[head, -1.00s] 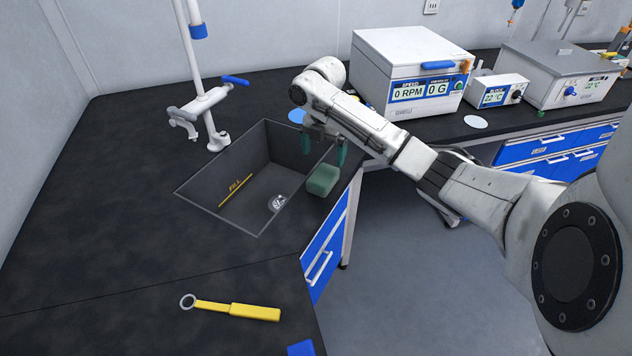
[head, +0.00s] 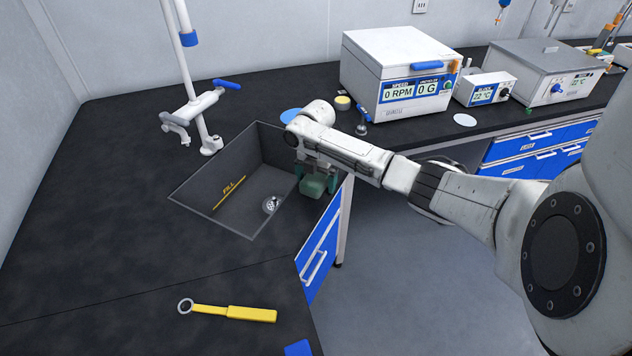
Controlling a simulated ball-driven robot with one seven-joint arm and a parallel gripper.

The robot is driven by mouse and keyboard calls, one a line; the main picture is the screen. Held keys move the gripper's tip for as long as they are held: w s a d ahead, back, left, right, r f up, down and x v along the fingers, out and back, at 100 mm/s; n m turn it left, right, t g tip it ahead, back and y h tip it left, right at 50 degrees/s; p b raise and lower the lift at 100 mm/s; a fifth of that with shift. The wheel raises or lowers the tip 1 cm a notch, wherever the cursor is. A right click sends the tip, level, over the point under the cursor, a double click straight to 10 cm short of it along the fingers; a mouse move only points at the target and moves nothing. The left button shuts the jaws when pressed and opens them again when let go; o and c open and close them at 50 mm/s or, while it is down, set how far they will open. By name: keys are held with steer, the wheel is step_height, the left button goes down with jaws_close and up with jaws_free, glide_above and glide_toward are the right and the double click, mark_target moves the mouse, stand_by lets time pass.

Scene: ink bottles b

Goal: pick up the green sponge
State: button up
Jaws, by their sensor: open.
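The green sponge (head: 313,187) sits on the black counter at the right rim of the sink, close to the counter's front edge. My gripper (head: 316,184) points down over it, with one green fingertip on the left side of the sponge and the other on its right. The jaws are open around the sponge. Whether the fingers touch it, I cannot tell. My wrist hides the sponge's far top part.
The sink (head: 225,205) opens directly left of the sponge. A faucet stand (head: 205,115) rises behind it. A white centrifuge (head: 400,75) stands at the back right. Blue drawers (head: 318,245) drop below the edge.

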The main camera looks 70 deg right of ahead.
mark_target(317, 176)
steer(key=shift+c, duration=0.3)
steer(key=c, duration=1)
steer(key=shift+r, duration=0.1)
steer(key=shift+r, duration=0.45)
step_height(317, 176, up, 2)
steer(key=shift+s+r, duration=0.15)
steer(key=shift+r, duration=0.1)
steer(key=s+a+r, duration=0.1)
steer(key=s+r, duration=0.8)
steer(key=s, duration=0.4)
steer(key=shift+s+r+b, duration=0.25)
steer(key=shift+s+b, duration=0.05)
steer(key=shift+b, duration=0.1)
